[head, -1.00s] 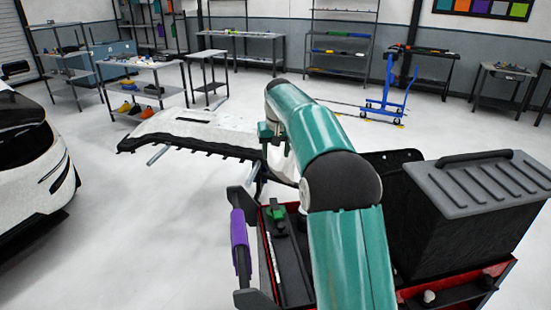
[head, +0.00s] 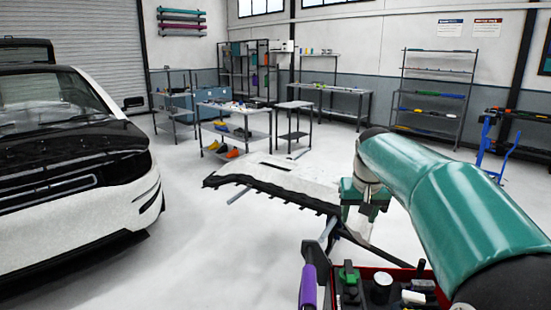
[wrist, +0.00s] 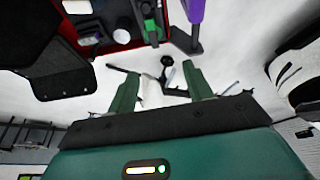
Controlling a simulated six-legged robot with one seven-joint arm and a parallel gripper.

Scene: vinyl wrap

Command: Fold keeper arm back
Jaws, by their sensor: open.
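My gripper (wrist: 162,84) is open, its two green fingers spread apart with nothing held between them in the wrist view. Between and beyond the fingers are a dark knob (wrist: 167,61) and thin bars (wrist: 118,69) of a stand; I cannot tell which part is the keeper arm. In the head view my gripper (head: 366,207) hangs at the right end of a white panel (head: 290,171) with a dark toothed edge. A grey bar (head: 328,232) of the stand shows below it. Contact between gripper and stand cannot be made out.
A red tool cart (head: 385,272) with a purple-handled tool (head: 308,287) is close in front. A white car (head: 75,200) stands at the left. Shelves (head: 433,95) and a workbench (head: 235,115) are at the back. The floor between car and panel is clear.

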